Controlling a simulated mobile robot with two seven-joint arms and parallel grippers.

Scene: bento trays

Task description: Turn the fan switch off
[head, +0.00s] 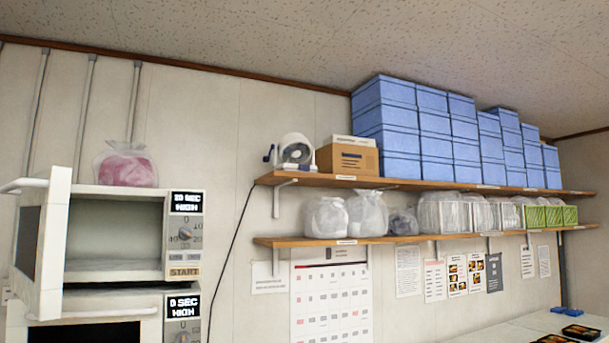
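A small white fan (295,149) with a dark centre stands at the left end of the upper wooden shelf (330,181). A small dark blue part shows at its left side. I cannot make out its switch or whether it is on or off at this size. A dark cord (238,225) runs down the wall from near the shelf's left end. Neither of my grippers is in the head view.
A microwave (187,225) with its door (52,240) open stands at left, above another microwave (182,306). A cardboard box (346,160) sits right of the fan, then stacked blue boxes (400,130). A lower shelf (330,241) holds bagged items. A white counter (500,331) is at lower right.

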